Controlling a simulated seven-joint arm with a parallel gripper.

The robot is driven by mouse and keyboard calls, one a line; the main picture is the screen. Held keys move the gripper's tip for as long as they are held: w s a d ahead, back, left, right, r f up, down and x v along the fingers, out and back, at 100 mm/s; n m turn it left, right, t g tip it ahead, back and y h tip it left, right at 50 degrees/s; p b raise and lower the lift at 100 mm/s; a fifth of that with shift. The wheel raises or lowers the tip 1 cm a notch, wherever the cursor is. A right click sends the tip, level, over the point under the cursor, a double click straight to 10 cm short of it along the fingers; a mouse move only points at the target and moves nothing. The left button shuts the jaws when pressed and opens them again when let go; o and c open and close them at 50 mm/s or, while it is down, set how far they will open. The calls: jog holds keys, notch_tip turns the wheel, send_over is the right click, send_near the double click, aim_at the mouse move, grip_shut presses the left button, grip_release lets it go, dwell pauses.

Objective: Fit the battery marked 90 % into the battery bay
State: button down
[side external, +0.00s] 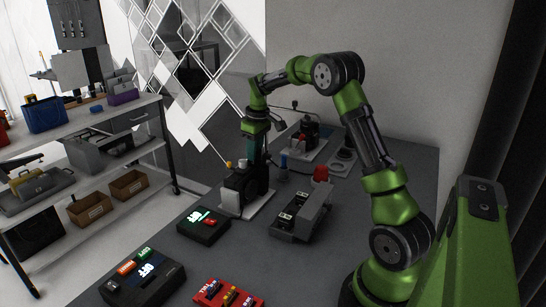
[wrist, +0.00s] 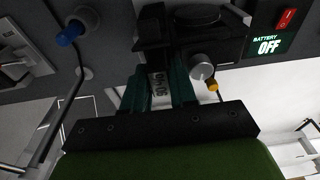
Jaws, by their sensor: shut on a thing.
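My gripper (side external: 252,158) points down over a black device (side external: 242,188) on a white base plate. In the wrist view its teal fingers (wrist: 158,92) are shut on a pale battery (wrist: 159,86) whose rotated label seems to read 90 %. The battery's far end meets the black device (wrist: 152,28), which appears to be the battery bay. I cannot tell how deep it sits, as the fingers and housing hide its end. A display box (wrist: 268,45) beside it reads BATTERY OFF and has a red switch; it also shows in the side view (side external: 204,226).
A silver knob (wrist: 201,65) and a yellow-tipped part (wrist: 212,84) stand close to my right finger. A grey rack (side external: 300,215), a red emergency-style button (side external: 320,173), a red tray (side external: 230,296) and another display box (side external: 143,282) are on the dark table. A blue-capped post (side external: 283,162) stands nearby.

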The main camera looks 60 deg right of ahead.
jog(key=shift+f, duration=1.25)
jog(key=shift+r, duration=0.1)
jog(key=shift+r, duration=1.4)
jog(key=shift+f, duration=1.5)
